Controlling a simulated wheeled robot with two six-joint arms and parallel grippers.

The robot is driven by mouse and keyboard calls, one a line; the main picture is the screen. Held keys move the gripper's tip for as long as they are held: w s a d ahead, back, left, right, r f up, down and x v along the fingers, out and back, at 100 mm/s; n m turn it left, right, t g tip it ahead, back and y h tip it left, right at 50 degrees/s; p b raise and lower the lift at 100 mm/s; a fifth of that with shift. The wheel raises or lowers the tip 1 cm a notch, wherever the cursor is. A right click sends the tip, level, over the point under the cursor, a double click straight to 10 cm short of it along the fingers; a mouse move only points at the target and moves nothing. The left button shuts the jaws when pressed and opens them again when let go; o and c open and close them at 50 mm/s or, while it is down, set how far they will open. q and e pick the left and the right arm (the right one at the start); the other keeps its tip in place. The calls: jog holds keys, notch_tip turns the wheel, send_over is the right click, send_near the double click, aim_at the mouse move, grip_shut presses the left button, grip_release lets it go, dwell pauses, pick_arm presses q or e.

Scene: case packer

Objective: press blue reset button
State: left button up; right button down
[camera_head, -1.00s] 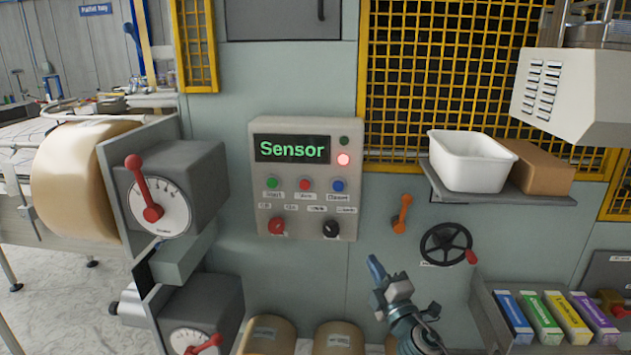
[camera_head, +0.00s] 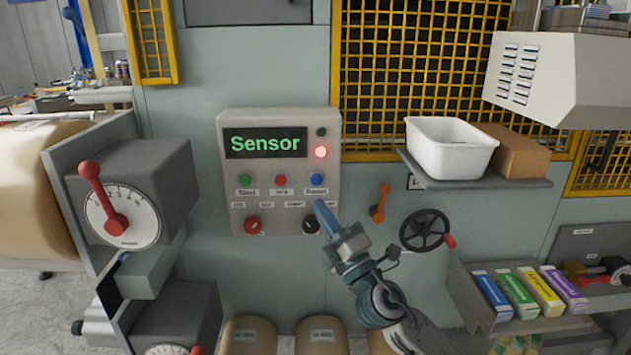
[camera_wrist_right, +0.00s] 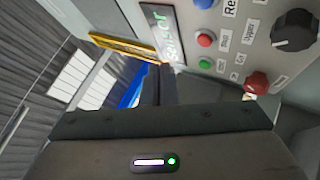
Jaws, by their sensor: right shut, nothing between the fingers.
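The blue button (camera_head: 316,180) is the rightmost of three buttons on the grey control panel (camera_head: 232,205). The panel's screen (camera_head: 265,143) reads "Sensor" in green, and a red lamp (camera_head: 321,152) glows beside it. I cannot tell how far the tip is from the panel. In the right wrist view the blue button (camera_wrist_right: 204,3) is cut by the top edge, beside the red button (camera_wrist_right: 205,40) and the green button (camera_wrist_right: 205,63). My left gripper is out of view.
Below the buttons are a red knob (camera_head: 253,225) and a black knob (camera_head: 311,225). An orange lever (camera_head: 380,203) and a black handwheel (camera_head: 425,230) are on the wall to the right. A shelf (camera_head: 480,180) holds a white bin (camera_head: 450,147) and a brown box (camera_head: 515,150).

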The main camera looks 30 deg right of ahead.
aim_at(316, 180)
jog(key=shift+w+d+b, duration=0.25)
jog(key=shift+w+d, duration=0.5)
jog(key=shift+w, duration=0.45)
jog(key=shift+w+d+b, duration=0.2)
jog(key=shift+w+d, duration=0.55)
jog(key=shift+w, duration=0.5)
jog(key=shift+w+d+b, duration=0.25)
jog(key=shift+w+d, duration=0.5)
jog(key=shift+w, duration=0.45)
jog(key=shift+w, duration=0.1)
jog(key=shift+w+d, duration=0.2)
jog(key=shift+w, duration=0.1)
jog(key=shift+w+d+b, duration=0.25)
jog(key=shift+w+b, duration=0.1)
jog(key=shift+s, duration=0.1)
jog(key=shift+s+a, duration=0.45)
jog(key=shift+s, duration=0.2)
